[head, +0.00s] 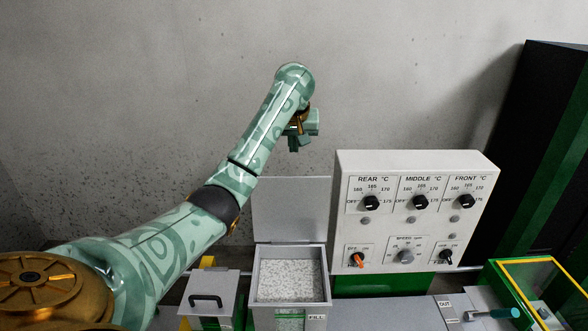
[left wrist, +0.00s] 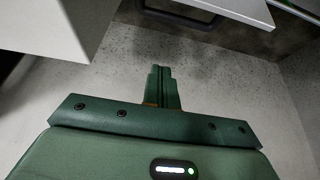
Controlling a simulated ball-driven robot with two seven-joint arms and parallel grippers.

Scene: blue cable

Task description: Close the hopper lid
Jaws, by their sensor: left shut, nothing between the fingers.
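The hopper (head: 290,285) is a light grey open box holding pale granules, in the lower middle of the head view. Its flat grey lid (head: 292,208) stands upright, open, at the back edge of the box. My left gripper (head: 293,147) is above the lid's top edge, in front of the concrete wall, apart from the lid as far as I can tell. In the left wrist view the green fingers (left wrist: 162,85) are together with nothing between them. A pale panel edge shows at the top of that view, and I cannot tell surely which part it is. My right gripper is not in view.
A white control panel (head: 415,210) with several knobs stands right of the lid. A small grey box with a black handle (head: 207,299) sits left of the hopper. A green-framed, yellow-edged box (head: 540,290) is at the lower right. The wall behind is bare.

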